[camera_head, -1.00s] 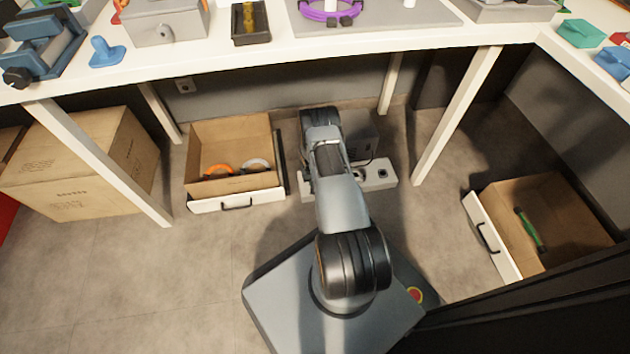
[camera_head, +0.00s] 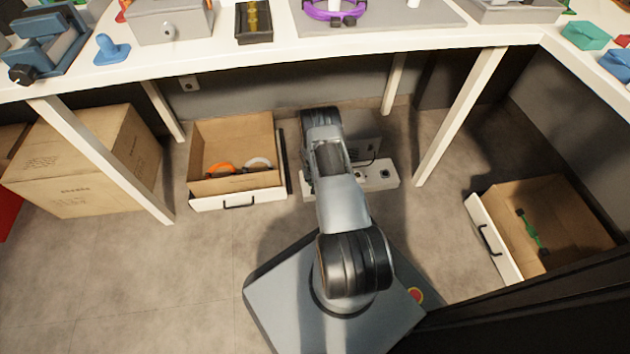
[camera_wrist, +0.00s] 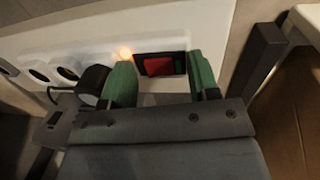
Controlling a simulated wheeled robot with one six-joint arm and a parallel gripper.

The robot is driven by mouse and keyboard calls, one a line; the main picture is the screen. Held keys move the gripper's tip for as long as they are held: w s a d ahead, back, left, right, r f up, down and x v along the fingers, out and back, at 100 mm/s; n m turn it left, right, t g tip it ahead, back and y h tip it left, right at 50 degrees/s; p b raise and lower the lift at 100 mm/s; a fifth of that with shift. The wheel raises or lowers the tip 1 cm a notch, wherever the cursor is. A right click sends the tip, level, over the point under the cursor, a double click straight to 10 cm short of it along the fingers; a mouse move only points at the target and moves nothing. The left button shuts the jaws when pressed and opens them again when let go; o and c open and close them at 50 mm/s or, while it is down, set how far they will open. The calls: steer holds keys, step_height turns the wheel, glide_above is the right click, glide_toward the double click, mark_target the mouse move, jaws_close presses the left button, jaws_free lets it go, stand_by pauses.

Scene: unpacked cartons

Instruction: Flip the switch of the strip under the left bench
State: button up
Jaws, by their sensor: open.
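The white power strip (camera_head: 380,177) lies on the floor under the bench, partly hidden behind my arm. In the wrist view the strip (camera_wrist: 90,48) runs across the top, with round sockets at left and a black plug (camera_wrist: 93,80) in one. Its red rocker switch (camera_wrist: 159,66) sits in a dark frame with a green patch at its right end. A small orange light (camera_wrist: 125,53) glows just left of it. My gripper (camera_wrist: 163,75) is open, its green fingers on either side of the switch frame. Contact cannot be told. The head view hides my gripper behind the arm.
An open drawer box (camera_head: 235,185) with orange and white items stands left of the strip. A dark upright post (camera_wrist: 262,65) rises at right in the wrist view. Bench legs (camera_head: 460,115) flank the space. Another drawer (camera_head: 492,240) holds a green tool. Cartons (camera_head: 85,165) stand at left.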

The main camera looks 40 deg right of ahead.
step_height(320, 180, up, 14)
steer(key=a+p, duration=0.1)
steer(key=p, duration=0.5)
steer(key=shift+w+a+f, duration=0.2)
steer(key=shift+w+a, duration=0.15)
steer(key=shift+w, duration=0.05)
